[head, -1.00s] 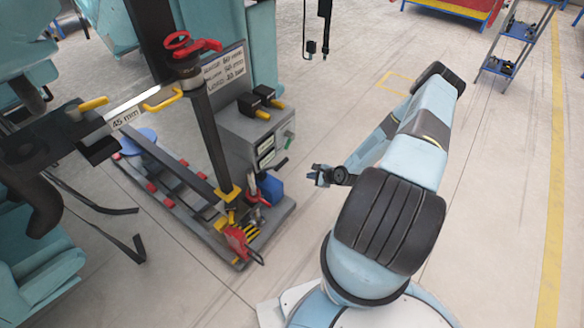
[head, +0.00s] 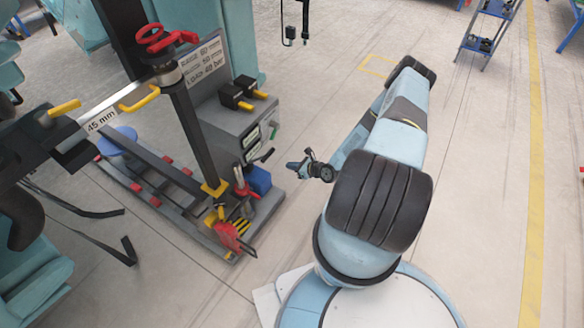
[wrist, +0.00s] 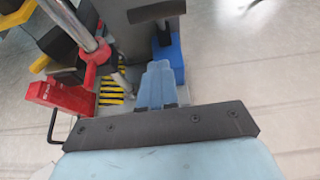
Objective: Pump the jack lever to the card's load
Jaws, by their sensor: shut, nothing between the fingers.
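The red jack (head: 230,238) sits at the near end of the grey base frame, and it also shows at the left of the wrist view (wrist: 62,95). A thin lever with red parts (head: 240,183) rises by it. In the wrist view a silver rod with a red collar (wrist: 96,55) stands there. The card (head: 207,62) on the upright plate carries raise and load lines; its small figures are hard to read surely. My gripper (head: 291,165) is shut and empty, right of the jack and apart from it. Its blue fingers (wrist: 158,84) show in the wrist view.
A grey console (head: 225,125) with black-and-yellow handles stands behind the jack, a blue box (head: 258,180) at its foot. A post (head: 190,125) with a red handwheel (head: 165,38) rises on the left. Open floor lies to the right, with a blue rack (head: 488,35) farther back.

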